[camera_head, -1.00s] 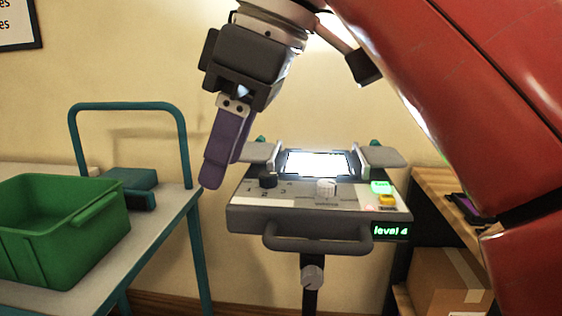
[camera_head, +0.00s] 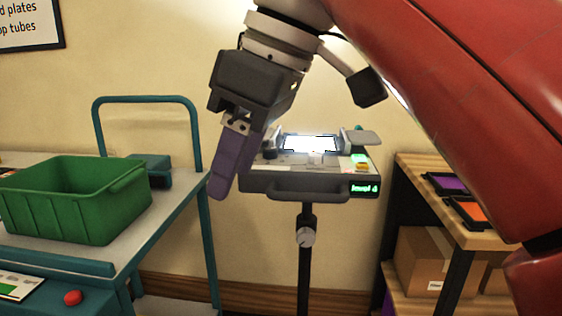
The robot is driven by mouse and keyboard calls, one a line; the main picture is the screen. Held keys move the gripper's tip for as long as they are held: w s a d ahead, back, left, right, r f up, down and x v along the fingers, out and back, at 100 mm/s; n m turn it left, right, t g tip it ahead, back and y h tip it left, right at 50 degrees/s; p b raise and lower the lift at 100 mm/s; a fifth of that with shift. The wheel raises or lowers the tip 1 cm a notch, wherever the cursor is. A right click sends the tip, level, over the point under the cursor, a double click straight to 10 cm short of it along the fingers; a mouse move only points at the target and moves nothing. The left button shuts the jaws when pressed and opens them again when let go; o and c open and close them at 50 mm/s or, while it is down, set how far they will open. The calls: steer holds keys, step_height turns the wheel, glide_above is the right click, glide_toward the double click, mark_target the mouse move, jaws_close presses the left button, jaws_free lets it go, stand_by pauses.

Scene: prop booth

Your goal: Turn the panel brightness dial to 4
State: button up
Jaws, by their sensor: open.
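The light panel (camera_head: 309,144) glows white on top of a grey console (camera_head: 300,185) on a black stand. I cannot tell which is the brightness dial; the markings are too small to read. The green display (camera_head: 364,188) at the front right seems to read "level 4", though blurred. My gripper (camera_head: 228,184) is open and empty, its purple fingers pointing down over the console's left end in the picture, touching no dial visibly.
A teal cart (camera_head: 160,225) with a green bin (camera_head: 75,205) stands at the left. A wooden shelf (camera_head: 425,175) with trays and a cardboard box (camera_head: 420,260) is at the right. A yellow button (camera_head: 362,167) and a front handle are on the console.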

steer(key=d+f+m+t+h, duration=0.1)
steer(key=d+f+m, duration=0.4)
steer(key=f, duration=0.5)
steer(key=s+d+f+m+t+h, duration=0.1)
steer(key=d+f+m+t+h, duration=0.1)
steer(key=d+f+m, duration=0.3)
steer(key=d+f+m+t+h, duration=0.1)
steer(key=d+f+m, duration=0.4)
steer(key=d+f, duration=0.5)
step_height(320, 180, down, 7)
steer(key=shift+s+f+t, duration=0.2)
steer(key=shift+s+t, duration=0.1)
steer(key=shift+s, duration=0.05)
